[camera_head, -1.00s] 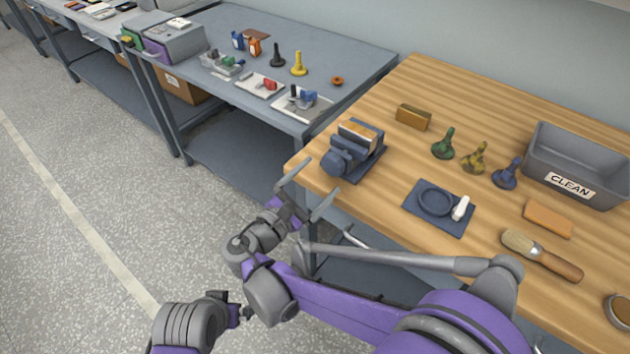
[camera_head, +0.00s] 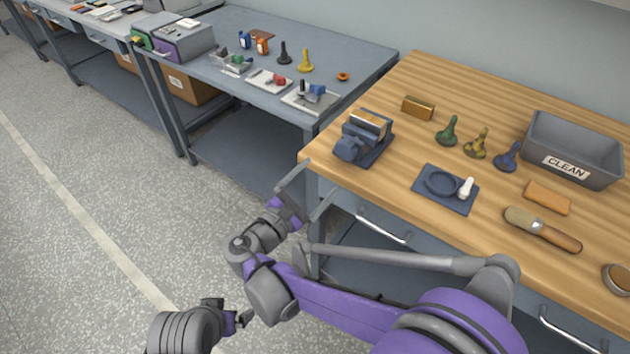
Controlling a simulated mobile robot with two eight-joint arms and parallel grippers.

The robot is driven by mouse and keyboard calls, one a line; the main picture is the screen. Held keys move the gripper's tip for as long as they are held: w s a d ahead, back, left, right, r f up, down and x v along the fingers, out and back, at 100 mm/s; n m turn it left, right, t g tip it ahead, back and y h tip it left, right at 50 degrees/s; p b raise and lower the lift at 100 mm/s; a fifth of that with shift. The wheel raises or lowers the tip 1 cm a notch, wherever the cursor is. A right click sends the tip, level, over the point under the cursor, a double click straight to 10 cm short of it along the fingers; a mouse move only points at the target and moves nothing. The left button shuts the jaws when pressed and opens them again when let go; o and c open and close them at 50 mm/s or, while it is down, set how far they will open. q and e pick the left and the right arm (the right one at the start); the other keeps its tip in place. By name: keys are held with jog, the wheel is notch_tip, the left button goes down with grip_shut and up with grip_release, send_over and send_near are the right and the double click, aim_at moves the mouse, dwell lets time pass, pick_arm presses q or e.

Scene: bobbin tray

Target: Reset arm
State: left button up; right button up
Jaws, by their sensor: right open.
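My right gripper (camera_head: 306,193) is open and empty. Its two grey fingers point up in the picture, over the floor just in front of the wooden bench's left front corner. It touches nothing that I can see. My right arm (camera_head: 335,308) comes in from the lower right, with its elbow bent back toward the wrist. A grey and purple part of my left arm (camera_head: 185,330) shows at the bottom edge.
The wooden bench (camera_head: 420,85) holds a blue vise (camera_head: 362,140), several bobbins, a blue dish mat (camera_head: 430,200), a brush (camera_head: 540,229) and a grey CLEAN bin (camera_head: 598,180). A grey bench (camera_head: 350,50) with small parts stands behind left. The floor (camera_head: 90,170) at left is clear.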

jog(key=s+d+f+m+g+y+p, duration=0.1)
jog(key=s+d+m+g+y+p, duration=0.25)
jog(key=d, duration=0.55)
jog(key=s+d+m+g+p, duration=0.2)
jog(key=s+d+m+g, duration=0.3)
jog(key=d, duration=0.3)
jog(key=s+m+y+p, duration=0.4)
jog(key=s+m+y, duration=0.3)
jog(key=s+m, duration=0.7)
jog(key=shift+s, duration=0.15)
